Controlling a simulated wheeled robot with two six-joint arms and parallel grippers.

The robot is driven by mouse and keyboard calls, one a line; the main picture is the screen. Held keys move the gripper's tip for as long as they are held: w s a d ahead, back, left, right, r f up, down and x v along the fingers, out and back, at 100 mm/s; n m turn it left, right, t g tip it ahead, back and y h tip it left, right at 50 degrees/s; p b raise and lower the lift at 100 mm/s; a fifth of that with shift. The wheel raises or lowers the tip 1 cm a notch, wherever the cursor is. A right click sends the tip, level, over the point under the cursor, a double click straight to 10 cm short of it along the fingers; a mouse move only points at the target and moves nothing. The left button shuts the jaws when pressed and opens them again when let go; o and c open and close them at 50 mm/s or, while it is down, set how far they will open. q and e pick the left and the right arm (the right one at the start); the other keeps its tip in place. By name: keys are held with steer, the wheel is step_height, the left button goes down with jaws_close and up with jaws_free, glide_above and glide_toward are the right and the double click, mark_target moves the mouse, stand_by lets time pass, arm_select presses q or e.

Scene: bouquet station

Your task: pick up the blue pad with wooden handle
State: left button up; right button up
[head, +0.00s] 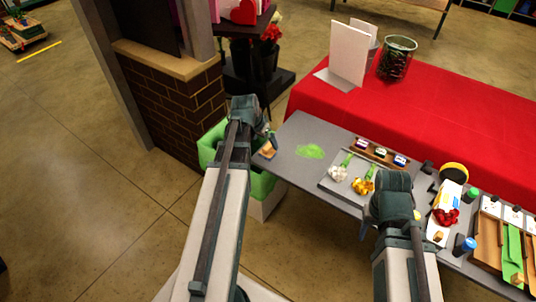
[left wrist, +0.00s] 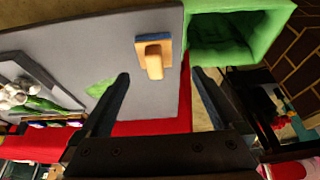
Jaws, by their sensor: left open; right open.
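The blue pad with wooden handle (left wrist: 153,55) lies near the edge of the grey table, handle up, in the left wrist view. In the head view its handle (head: 269,149) shows at the table's left end, partly hidden by my left gripper. My left gripper (left wrist: 162,85) is open and empty, with the pad ahead of its fingers and not between them. In the head view my left gripper (head: 268,136) is over the table's left end. My right gripper (head: 386,222) is open over the table's front edge; its fingers are mostly hidden.
A green-lined bin (head: 262,184) stands against the table's left end. A green smear (head: 310,151) marks the grey table (head: 296,132). A tray (head: 331,187) with white and yellow flowers lies to the right. A red-covered table (head: 440,110) stands behind.

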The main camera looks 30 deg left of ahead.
mark_target(267, 146)
arm_select(q)
steer(key=shift+s+d+b+x, duration=0.1)
steer(key=shift+d+b+x, duration=0.05)
steer(key=shift+b+x, duration=1.15)
steer(key=shift+s+d+b+x, duration=0.1)
steer(key=shift+d+b+x, duration=0.05)
steer(key=shift+b+x, duration=1.15)
